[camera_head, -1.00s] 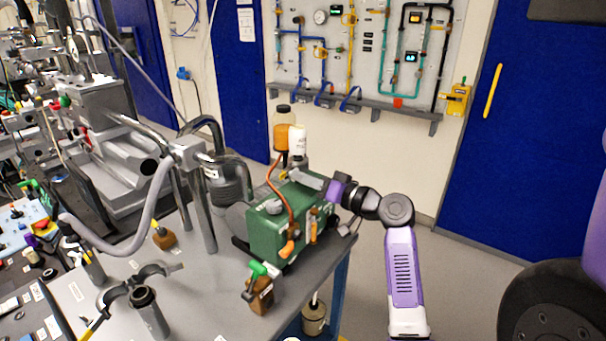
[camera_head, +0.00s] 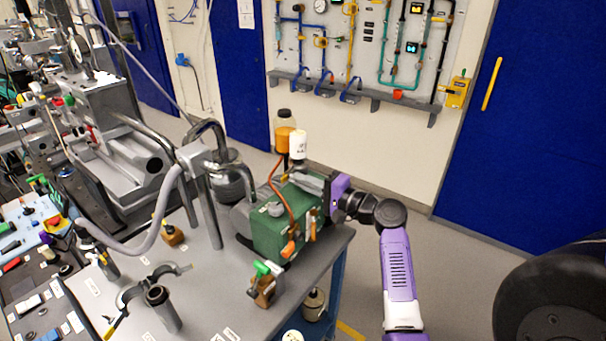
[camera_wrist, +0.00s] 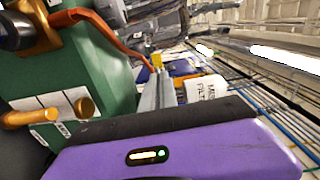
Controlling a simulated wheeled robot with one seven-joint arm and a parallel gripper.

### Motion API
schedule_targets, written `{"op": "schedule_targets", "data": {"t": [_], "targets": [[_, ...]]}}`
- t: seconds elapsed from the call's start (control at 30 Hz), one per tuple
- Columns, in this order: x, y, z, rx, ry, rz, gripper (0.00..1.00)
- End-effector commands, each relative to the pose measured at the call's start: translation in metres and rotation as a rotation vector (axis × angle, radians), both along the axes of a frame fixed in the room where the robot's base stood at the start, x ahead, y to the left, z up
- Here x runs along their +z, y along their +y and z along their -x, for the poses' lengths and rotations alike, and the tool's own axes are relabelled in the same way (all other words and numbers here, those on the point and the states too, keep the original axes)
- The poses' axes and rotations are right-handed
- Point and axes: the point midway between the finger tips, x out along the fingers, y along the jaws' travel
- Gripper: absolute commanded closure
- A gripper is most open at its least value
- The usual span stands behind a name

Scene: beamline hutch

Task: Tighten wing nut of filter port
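The green pump (camera_head: 275,232) stands near the right end of the grey bench. A white bottle (camera_head: 298,145) stands behind it; in the wrist view a white labelled cylinder (camera_wrist: 205,88) shows to the right of my fingers. My gripper (camera_head: 305,182) reaches in from the right over the pump's top. In the wrist view its grey fingers (camera_wrist: 158,92) lie close together and point at a small yellow part (camera_wrist: 157,61), possibly the wing nut. I cannot tell whether the fingers touch it or have it between them. The filter port is not clearly visible.
A steel elbow pipe (camera_head: 208,130) rises to the left.

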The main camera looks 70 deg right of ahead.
Motion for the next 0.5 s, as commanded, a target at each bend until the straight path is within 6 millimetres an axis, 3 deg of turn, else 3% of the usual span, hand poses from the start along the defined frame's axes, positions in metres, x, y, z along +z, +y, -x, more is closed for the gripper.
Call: {"op": "schedule_targets", "data": {"t": [0.5], "targets": [[0.0003, 0.0004, 0.0010, -0.001, -0.100, -0.439, 1.00]]}}
